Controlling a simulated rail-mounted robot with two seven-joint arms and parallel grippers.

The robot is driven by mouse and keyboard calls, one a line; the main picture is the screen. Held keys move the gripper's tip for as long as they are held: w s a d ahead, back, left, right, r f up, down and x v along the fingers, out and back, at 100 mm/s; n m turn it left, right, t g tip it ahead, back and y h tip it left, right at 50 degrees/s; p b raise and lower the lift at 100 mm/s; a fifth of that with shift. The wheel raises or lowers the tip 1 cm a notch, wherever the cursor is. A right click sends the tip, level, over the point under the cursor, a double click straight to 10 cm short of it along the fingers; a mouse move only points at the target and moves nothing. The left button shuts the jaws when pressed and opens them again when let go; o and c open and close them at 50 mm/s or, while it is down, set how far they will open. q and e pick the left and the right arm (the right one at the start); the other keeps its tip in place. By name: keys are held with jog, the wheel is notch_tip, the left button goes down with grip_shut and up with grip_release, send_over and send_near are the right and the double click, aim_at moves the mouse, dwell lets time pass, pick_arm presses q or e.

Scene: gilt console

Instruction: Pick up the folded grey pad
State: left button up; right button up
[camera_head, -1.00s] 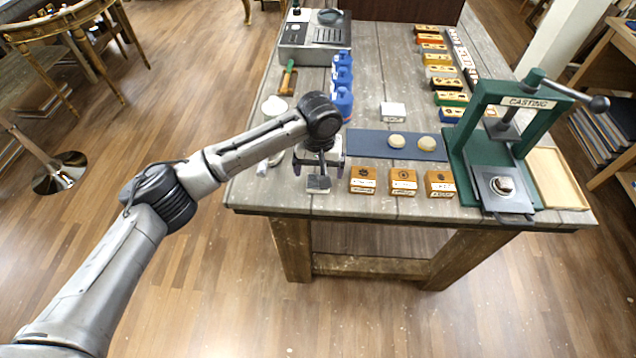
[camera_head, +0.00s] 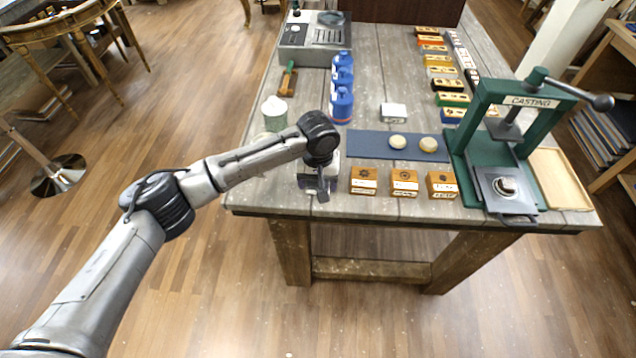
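The folded grey pad (camera_head: 311,184) is small and dark grey. It lies at the front left of the workbench, left of the wooden blocks, and is partly hidden by my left gripper. My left gripper (camera_head: 319,186) points down right over the pad, turned so that one finger is in front of the other. I cannot tell whether its fingers are apart or touch the pad. My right gripper is not in view.
Three small wooden blocks (camera_head: 404,183) stand just right of the gripper. Behind them is a blue mat (camera_head: 368,145) with two round pale pieces. A green casting press (camera_head: 471,130) stands at the right. Blue bottles (camera_head: 342,104) and a pale green-white canister (camera_head: 274,114) stand behind the arm.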

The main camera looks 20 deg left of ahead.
pick_arm(q)
jog(key=c, duration=0.6)
jog(key=shift+r, duration=0.1)
jog(key=shift+r, duration=0.6)
jog(key=r, duration=0.1)
jog(key=d+r+p, duration=0.1)
jog(key=r, duration=0.1)
jog(key=shift+s+r, duration=0.1)
jog(key=shift+r, duration=0.15)
jog(key=s+d+r, duration=0.1)
jog(key=d+r, duration=0.1)
jog(key=d, duration=0.1)
jog(key=d+r+p, duration=0.1)
jog(key=d+r, duration=0.1)
jog(key=d, duration=0.2)
jog(key=s+d+r+p, duration=0.1)
jog(key=d+r, duration=0.1)
jog(key=d, duration=0.1)
jog(key=shift+s+d+r, duration=0.1)
jog(key=shift+s+d, duration=0.05)
jog(key=shift+s, duration=0.2)
jog(key=o, duration=0.4)
jog(key=c, duration=0.3)
